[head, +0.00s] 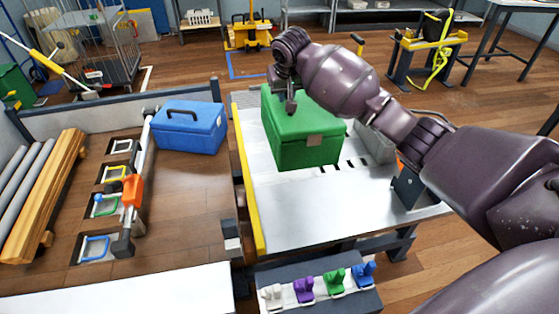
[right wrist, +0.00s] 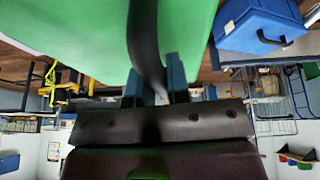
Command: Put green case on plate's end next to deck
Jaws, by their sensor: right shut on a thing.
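The green case (head: 300,138) is over the pale plate (head: 320,212), near its far part. My right gripper (head: 288,102) is shut on the case's dark handle (right wrist: 147,50), which runs between its fingers in the right wrist view. The green case (right wrist: 55,35) fills the upper left there. I cannot tell whether its underside touches the plate. The plate's left end has a yellow edge strip (head: 248,190), beside the wooden deck (head: 185,215). The case is a little right of that strip. My left gripper is not in view.
A blue case (head: 190,128) stands on the deck near the strip. A long bar with an orange part (head: 132,190) lies on the deck. A grey block (head: 375,145) is right of the green case. The plate's near part is clear. Coloured clips line a dark rail (head: 320,292) in front.

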